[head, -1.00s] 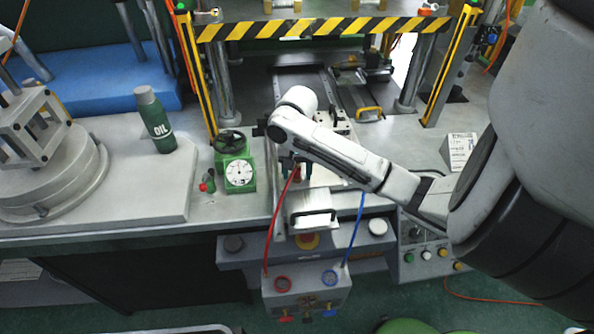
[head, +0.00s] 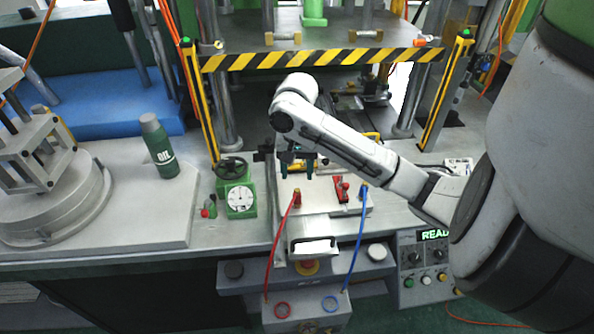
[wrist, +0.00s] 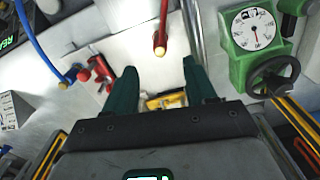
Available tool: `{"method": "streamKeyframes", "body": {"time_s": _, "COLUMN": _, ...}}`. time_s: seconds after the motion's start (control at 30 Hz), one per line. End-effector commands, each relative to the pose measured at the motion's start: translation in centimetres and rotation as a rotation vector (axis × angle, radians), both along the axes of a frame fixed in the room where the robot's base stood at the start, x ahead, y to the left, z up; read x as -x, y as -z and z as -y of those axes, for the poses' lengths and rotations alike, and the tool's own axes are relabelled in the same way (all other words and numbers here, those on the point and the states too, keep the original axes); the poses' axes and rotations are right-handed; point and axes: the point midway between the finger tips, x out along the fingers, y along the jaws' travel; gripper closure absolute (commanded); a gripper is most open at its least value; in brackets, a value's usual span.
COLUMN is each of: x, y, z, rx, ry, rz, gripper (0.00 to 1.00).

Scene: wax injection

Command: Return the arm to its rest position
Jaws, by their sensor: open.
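My arm reaches in from the right in the head view, and my gripper (head: 297,170) points down above the metal mould plate (head: 325,205). In the wrist view my gripper (wrist: 163,88) also shows open and empty, over the pale plate (wrist: 135,50). A red hose fitting (head: 297,196) and a red clamp (head: 341,192) sit on the plate, close to the gripper but apart from it in the wrist view.
A yellow-black striped bar (head: 320,59) crosses the press behind my arm. A green gauge box (head: 238,198) stands left of the plate. A green oil bottle (head: 158,146) stands farther left. Red (head: 280,240) and blue (head: 356,235) hoses hang in front. A control panel (head: 425,265) is at right.

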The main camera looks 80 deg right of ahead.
Motion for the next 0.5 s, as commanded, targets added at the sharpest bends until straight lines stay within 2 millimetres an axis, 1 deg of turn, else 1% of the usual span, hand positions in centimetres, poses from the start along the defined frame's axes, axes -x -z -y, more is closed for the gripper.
{"method": "streamKeyframes", "body": {"time_s": 0.4, "x": 0.0, "y": 0.0, "z": 0.0, "rx": 0.0, "ry": 0.0, "rz": 0.0, "gripper": 0.44}}
{"method": "streamKeyframes", "body": {"time_s": 0.47, "x": -0.8, "y": 0.0, "z": -0.5, "rx": -0.003, "ry": -0.018, "rz": 0.016, "gripper": 0.44}}
{"method": "streamKeyframes", "body": {"time_s": 0.5, "x": -1.7, "y": -0.1, "z": -1.1, "rx": -0.005, "ry": -0.038, "rz": 0.036, "gripper": 0.44}}
